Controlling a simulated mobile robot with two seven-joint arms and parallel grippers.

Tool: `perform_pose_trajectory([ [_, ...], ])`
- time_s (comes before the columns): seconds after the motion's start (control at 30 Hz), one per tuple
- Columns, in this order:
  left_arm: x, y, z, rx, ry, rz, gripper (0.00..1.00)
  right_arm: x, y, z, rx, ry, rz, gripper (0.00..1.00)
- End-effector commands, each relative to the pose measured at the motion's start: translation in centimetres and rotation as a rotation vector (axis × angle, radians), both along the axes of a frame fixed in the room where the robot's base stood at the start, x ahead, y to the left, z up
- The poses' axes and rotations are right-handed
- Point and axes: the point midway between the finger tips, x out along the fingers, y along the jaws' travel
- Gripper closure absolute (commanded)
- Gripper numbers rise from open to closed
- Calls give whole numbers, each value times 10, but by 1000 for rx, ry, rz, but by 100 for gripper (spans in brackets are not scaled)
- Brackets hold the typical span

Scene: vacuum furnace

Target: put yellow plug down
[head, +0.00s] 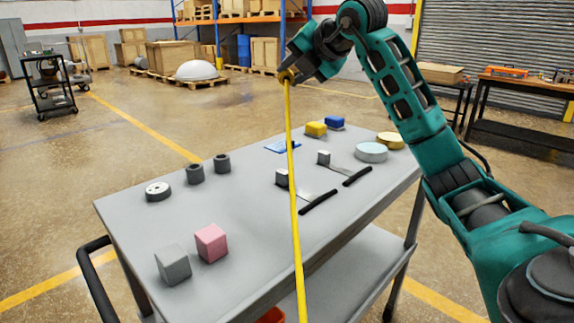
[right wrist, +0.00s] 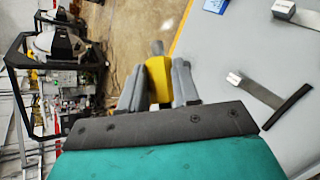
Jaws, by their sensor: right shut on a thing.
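In the right wrist view, the yellow plug (right wrist: 158,78) sits between the two grey fingers of the right gripper (right wrist: 158,88), with a grey tip pointing away. Its yellow cable (head: 295,200) runs down in front of the cart top and leaves the picture at the bottom. My left gripper is not in view.
Bare room lies around the cart top's middle.

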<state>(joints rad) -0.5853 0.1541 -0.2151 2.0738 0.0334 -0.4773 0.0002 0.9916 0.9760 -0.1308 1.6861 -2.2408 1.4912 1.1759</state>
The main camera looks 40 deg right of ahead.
Motion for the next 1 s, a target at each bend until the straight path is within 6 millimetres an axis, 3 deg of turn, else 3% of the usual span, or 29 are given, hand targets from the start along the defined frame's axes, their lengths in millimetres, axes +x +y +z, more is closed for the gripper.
perform_pose_trajectory([
  [0.1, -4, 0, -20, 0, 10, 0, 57, 0, 0, -36, 0, 6, 1, 99],
  [0.4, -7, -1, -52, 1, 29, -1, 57, 0, 1, -116, 0, 6, 1, 99],
  [0.53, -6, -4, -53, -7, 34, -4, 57, 0, 1, -139, 1, 2, 2, 99],
  [0.73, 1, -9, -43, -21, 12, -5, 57, 0, 0, -152, 0, 1, 1, 99],
  [1.0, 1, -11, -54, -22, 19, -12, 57, 0, 1, -189, 0, 3, 2, 99],
])
